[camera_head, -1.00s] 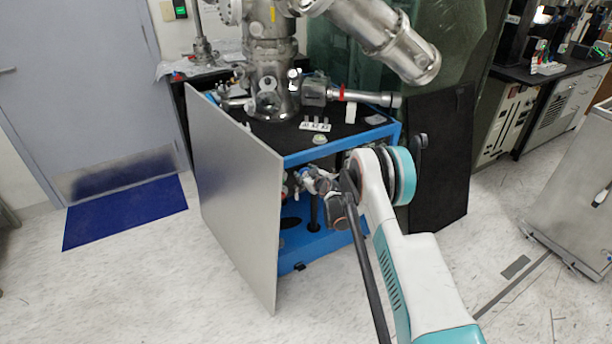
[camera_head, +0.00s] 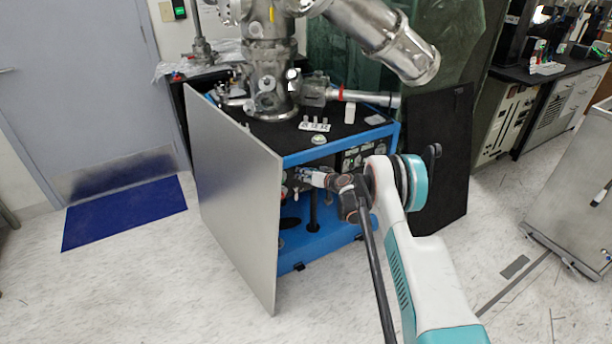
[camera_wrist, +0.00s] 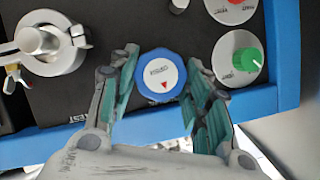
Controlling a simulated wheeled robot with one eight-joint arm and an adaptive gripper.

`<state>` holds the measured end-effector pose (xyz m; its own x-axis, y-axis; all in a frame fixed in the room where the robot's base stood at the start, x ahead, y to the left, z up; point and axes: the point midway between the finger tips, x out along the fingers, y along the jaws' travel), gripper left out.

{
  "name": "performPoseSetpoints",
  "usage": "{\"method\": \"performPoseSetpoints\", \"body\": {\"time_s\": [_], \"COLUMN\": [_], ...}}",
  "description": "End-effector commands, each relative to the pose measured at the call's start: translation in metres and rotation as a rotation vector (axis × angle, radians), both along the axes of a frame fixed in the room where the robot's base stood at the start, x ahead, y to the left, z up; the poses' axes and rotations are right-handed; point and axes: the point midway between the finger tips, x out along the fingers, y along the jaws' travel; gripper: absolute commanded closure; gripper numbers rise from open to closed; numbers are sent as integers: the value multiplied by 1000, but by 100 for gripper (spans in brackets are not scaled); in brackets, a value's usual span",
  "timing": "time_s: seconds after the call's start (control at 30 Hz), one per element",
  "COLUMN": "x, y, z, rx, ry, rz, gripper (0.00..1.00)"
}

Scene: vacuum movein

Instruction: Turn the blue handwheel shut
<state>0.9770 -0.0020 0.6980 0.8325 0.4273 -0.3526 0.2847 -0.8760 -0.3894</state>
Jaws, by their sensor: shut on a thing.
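The blue handwheel (camera_wrist: 161,76) has a blue scalloped rim and a white face with a red triangle mark. In the wrist view it sits on a dark panel, between the two fingers of my gripper (camera_wrist: 162,64). The fingers are shut on its left and right sides, with the white face visible between them. In the head view my gripper (camera_head: 306,176) reaches into the open front of the blue-framed cabinet (camera_head: 340,148). The handwheel is too small and covered to make out there.
A green knob (camera_wrist: 248,60) is close right of my fingers, with a red dial (camera_wrist: 232,8) above. A metal valve fitting (camera_wrist: 45,42) is at left. A blue frame bar (camera_wrist: 270,100) runs below the panel. A metal side panel (camera_head: 235,190) stands left of my arm.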

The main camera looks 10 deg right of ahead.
Motion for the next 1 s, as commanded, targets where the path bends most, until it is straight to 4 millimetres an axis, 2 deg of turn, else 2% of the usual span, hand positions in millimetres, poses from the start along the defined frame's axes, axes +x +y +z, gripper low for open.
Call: {"method": "performPoseSetpoints", "body": {"time_s": [0.3, 0.83, 0.87, 0.9, 0.93, 1.0], "x": [0, 0, 0, 0, 0, 0], "y": [-1, -1, -1, -1, -1, -1], "z": [-1, -1, -1, -1, -1, -1], "rx": [114, 133, 133, 133, 133, 133], "ry": [37, 43, 43, 43, 43, 43], "rz": [-1, 0, 0, 0, 0, 0], "gripper": [80, 80, 49, 40, 36, 36]}}
